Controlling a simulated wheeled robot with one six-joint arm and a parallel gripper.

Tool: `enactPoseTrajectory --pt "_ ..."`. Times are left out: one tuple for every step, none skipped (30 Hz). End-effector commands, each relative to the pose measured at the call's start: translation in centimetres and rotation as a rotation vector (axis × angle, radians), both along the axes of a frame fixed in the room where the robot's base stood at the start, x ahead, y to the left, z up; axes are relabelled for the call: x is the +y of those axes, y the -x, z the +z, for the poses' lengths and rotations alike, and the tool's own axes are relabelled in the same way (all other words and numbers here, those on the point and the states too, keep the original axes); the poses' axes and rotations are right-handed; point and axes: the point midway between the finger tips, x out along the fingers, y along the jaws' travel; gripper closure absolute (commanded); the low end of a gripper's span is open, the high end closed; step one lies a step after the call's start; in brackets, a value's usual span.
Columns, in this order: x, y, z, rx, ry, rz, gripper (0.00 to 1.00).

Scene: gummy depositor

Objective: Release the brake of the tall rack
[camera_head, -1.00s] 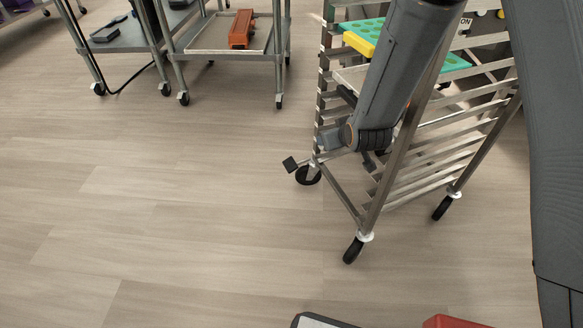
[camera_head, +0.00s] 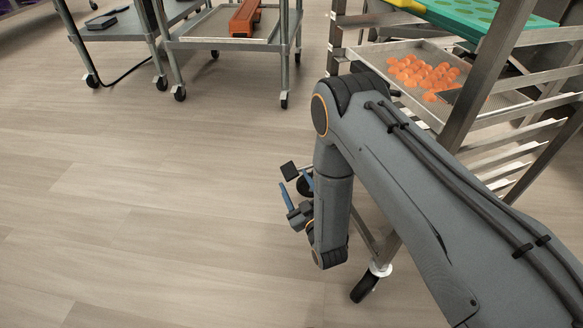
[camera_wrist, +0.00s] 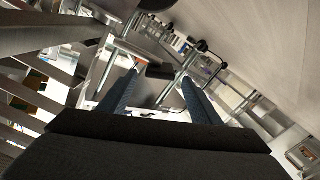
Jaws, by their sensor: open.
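The tall rack (camera_head: 487,75) is a metal frame with slotted rails, at the right in the head view. Its brake pedal (camera_head: 289,171) is a small black square block at a caster by the rack's lower left corner. My gripper (camera_head: 295,181), with blue fingers, is low beside this caster, its fingertips close to the pedal. In the wrist view the open fingers (camera_wrist: 158,80) point at a dark block, likely the pedal (camera_wrist: 160,71), which appears between or just beyond the tips. I cannot tell whether they touch. My forearm hides part of the rack's lower frame.
The rack holds a tray of orange gummies (camera_head: 428,72) and a green mould (camera_head: 490,14). Another caster (camera_head: 365,287) stands close to my wrist. A wheeled cart (camera_head: 222,41) with an orange-brown object stands at the back left. The floor at left is clear.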

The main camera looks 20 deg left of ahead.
Motion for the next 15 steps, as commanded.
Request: enactPoseTrajectory --pt "0.4 -0.5 0.0 -0.004 -0.003 0.001 0.42" --pt "0.7 -0.8 0.0 -0.004 -0.003 0.001 0.42" --pt "1.1 -1.2 0.0 -0.004 -0.003 0.001 0.42" --pt "1.4 -1.6 0.0 -0.004 -0.003 0.001 0.42" --pt "1.7 -1.9 0.0 -0.004 -0.003 0.001 0.42" --pt "2.1 -2.4 -0.1 -0.003 -0.003 0.001 0.42" --pt "2.5 -2.8 -0.1 -0.003 -0.003 0.001 0.42" --pt "2.8 -3.2 0.0 -0.003 -0.003 0.000 0.42" --pt "3.2 -3.6 0.0 -0.003 -0.003 0.000 0.42" --pt "3.4 -3.9 0.0 -0.003 -0.002 -0.001 0.42" --pt "3.6 -4.2 -0.1 -0.002 -0.001 0.000 0.42" --pt "3.9 -4.5 -0.1 -0.001 -0.001 -0.001 0.42" --pt "4.1 -4.7 0.0 -0.002 -0.001 0.000 0.42" --pt "4.3 -4.9 0.0 -0.002 -0.002 -0.001 0.42" --pt "4.5 -5.2 0.0 -0.001 -0.001 -0.001 0.42"
